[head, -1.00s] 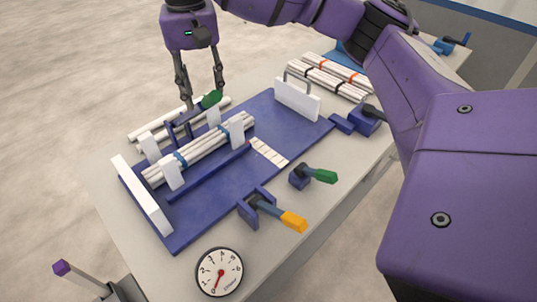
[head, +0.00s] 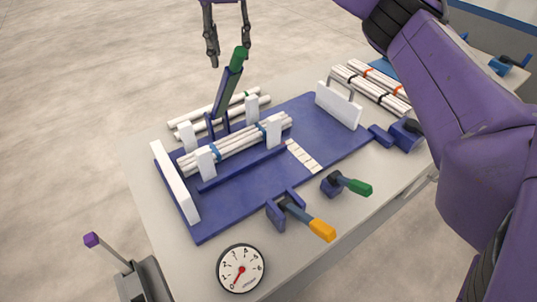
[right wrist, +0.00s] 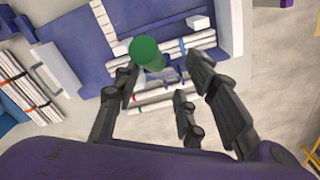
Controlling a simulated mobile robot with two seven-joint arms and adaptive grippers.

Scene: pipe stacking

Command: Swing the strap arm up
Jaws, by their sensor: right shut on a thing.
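The strap arm (head: 228,88) is a blue bar with a green grip (head: 239,58), hinged at the far side of the blue fixture (head: 258,177). It stands steeply up, its top leaning a little to the right. My right gripper (head: 231,56) is shut on the green grip at the top of the picture. In the right wrist view the green grip (right wrist: 146,51) shows end-on between the dark fingers (right wrist: 165,75). A bundle of white pipes (head: 235,143) lies in the white posts of the fixture, in front of the strap arm's base. My left gripper is not in view.
Loose pipes (head: 190,128) lie behind the fixture. Strapped pipe bundles (head: 370,85) lie at the back right. A green-handled lever (head: 352,185), an orange-handled lever (head: 310,222) and a dial gauge (head: 241,268) are along the front. The air around the raised arm looks clear.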

